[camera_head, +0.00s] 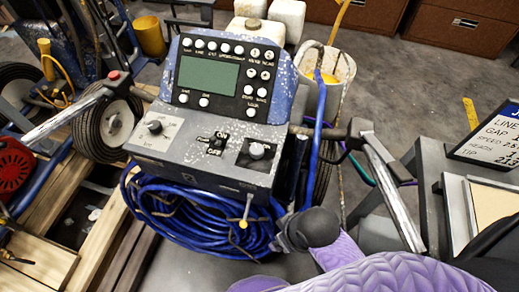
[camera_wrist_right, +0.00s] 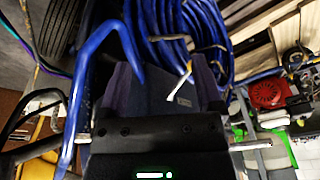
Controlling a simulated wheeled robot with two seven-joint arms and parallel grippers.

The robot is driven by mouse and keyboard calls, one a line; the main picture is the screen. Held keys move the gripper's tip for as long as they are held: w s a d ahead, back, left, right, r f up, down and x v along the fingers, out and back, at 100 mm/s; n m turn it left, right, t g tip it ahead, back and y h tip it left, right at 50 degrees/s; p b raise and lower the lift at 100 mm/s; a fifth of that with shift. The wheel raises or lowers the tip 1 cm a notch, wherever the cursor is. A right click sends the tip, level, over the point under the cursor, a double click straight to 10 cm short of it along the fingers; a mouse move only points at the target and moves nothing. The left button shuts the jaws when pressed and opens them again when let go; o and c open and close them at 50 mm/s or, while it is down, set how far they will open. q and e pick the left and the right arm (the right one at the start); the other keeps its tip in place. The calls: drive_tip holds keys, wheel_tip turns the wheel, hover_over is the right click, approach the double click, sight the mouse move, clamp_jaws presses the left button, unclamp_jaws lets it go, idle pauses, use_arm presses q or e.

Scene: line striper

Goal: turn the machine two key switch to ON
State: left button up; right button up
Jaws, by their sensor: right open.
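The machine console (camera_head: 185,142) stands at the middle of the head view, grey with white specks. A black switch (camera_head: 217,141) sits at its centre, with ON printed above it and OFF below; its exact setting is too small to tell. A knob (camera_head: 154,127) on a pale plate is to its left, and a grey knob (camera_head: 257,150) on a black plate to its right. My right gripper (camera_wrist_right: 165,82) is open and empty in the wrist view. In the head view my purple right arm comes in from the bottom, its dark wrist below and right of the console, apart from the switch. My left gripper is not in view.
Coiled blue hose (camera_head: 190,215) hangs below the console. A thin lever with a yellow tip (camera_head: 243,222) sticks down at the front edge. A silver handle (camera_head: 392,190) lies to the right, and a blue pipe (camera_head: 318,130) rises beside the console.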

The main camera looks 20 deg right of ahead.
sight(257, 149)
drive_tip(key=w+a+r+n, duration=0.1)
drive_tip(key=w+r+n, duration=0.2)
drive_tip(key=w, duration=0.1)
drive_tip(key=w+a+r+n+g, duration=0.1)
drive_tip(key=w+a+r+n, duration=0.1)
drive_tip(key=w+r+n, duration=0.1)
drive_tip(key=w+a+r+n+b, duration=0.1)
drive_tip(key=w+a+r+n, duration=0.1)
drive_tip(key=w+r+n, duration=0.2)
drive_tip(key=shift+w+a+n+g, duration=0.1)
drive_tip(key=shift+w+n+g, duration=0.15)
drive_tip(key=shift+w, duration=0.55)
drive_tip(key=shift+w+a+n+g, duration=0.15)
drive_tip(key=shift+w+n, duration=0.1)
drive_tip(key=shift+w, duration=0.5)
drive_tip(key=w+d+r+n+h, duration=0.1)
drive_tip(key=w+d+r, duration=0.4)
drive_tip(key=r, duration=0.1)
drive_tip(key=shift+g, duration=0.3)
wheel_tip(257, 149, down, 9)
drive_tip(key=b, duration=0.4)
drive_tip(key=shift+w+d+b, duration=0.1)
drive_tip(key=shift+b, duration=0.25)
drive_tip(key=shift+f, duration=0.25)
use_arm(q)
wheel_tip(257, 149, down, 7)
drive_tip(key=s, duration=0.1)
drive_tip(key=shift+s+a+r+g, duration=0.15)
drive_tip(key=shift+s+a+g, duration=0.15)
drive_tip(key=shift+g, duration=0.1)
